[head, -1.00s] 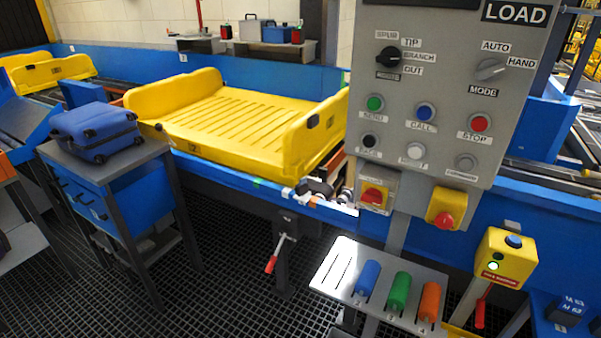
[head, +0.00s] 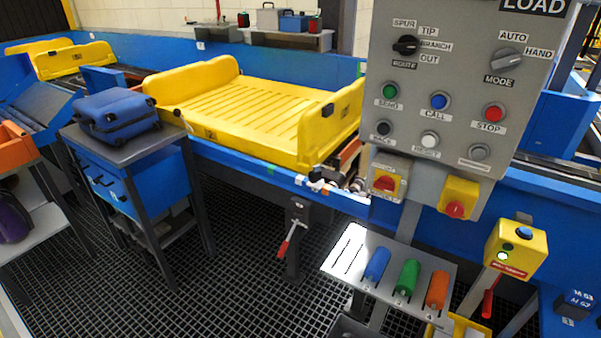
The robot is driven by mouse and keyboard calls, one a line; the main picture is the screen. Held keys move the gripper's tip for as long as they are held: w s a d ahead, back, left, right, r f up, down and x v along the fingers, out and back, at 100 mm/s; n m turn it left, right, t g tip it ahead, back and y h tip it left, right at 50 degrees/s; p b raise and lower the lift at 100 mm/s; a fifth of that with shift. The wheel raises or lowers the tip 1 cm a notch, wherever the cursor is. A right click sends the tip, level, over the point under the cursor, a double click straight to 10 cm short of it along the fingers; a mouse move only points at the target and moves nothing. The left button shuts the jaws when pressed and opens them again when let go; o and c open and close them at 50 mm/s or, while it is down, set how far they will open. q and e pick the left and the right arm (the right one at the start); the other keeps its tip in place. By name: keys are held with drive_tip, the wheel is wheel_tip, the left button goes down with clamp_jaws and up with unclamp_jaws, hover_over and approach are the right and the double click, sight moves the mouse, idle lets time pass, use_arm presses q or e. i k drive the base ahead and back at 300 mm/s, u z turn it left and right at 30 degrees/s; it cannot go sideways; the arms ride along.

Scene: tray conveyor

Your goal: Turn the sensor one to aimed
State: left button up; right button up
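No part is readably marked as sensor one. A small white and dark fitting (head: 318,182) sits on the blue conveyor edge, by the near right corner of the yellow tray (head: 225,137). It may be a sensor, but it is too small to tell which way it points. Neither of my grippers is in view.
A grey control panel (head: 463,80) with knobs and buttons stands at right. Below it are a shelf (head: 345,262) with coloured cylinders and a yellow button box (head: 515,248). A red-handled lever (head: 287,240) hangs under the conveyor. A blue suitcase (head: 115,115) lies on a cabinet at left.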

sight(314, 175)
drive_tip(key=u, duration=0.3)
drive_tip(key=k, duration=0.45)
drive_tip(key=u, duration=0.95)
drive_tip(key=i, duration=1.8)
drive_tip(key=z, duration=1)
drive_tip(key=i, duration=1.05)
drive_tip(key=z, duration=1.6)
drive_tip(key=i, duration=0.2)
